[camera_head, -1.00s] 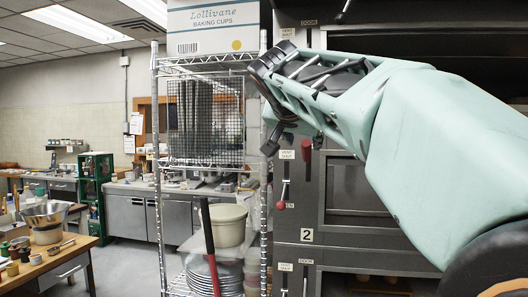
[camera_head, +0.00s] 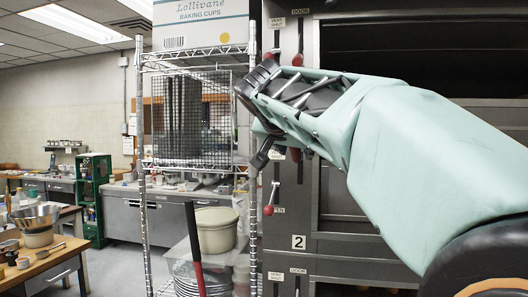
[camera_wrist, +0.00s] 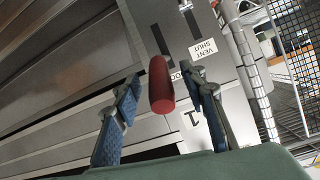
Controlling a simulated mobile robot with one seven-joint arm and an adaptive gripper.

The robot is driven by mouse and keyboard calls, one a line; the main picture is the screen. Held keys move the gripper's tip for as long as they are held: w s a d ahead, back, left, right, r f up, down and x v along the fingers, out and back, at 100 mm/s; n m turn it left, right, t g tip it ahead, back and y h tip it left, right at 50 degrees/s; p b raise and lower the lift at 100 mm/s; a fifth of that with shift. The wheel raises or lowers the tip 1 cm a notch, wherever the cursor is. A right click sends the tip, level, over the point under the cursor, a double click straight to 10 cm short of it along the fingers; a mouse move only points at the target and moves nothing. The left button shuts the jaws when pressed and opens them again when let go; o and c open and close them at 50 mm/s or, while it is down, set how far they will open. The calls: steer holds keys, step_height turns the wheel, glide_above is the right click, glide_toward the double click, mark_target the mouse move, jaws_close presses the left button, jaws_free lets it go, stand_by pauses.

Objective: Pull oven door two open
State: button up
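The dark oven front carries a plate "2" (camera_head: 298,242) in the head view. Oven door two, with its glazed panel (camera_head: 340,192), is upright and mostly hidden by my arm. A lever with a red ball (camera_head: 268,210) hangs left of it, above that plate. My gripper (camera_wrist: 163,78) is open, its two blue-padded fingers apart. In the wrist view a red handle (camera_wrist: 161,88) shows between the fingers, with gaps at both sides; I cannot tell its depth. A number plate (camera_wrist: 190,122) that looks like "1" is partly hidden by a finger.
More levers (camera_head: 300,40) stick out above. Floor (camera_head: 115,270) shows clear at lower left.

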steer(key=shift+w+d, duration=0.1)
steer(key=shift+w, duration=0.1)
jaws_close()
stand_by(0.4)
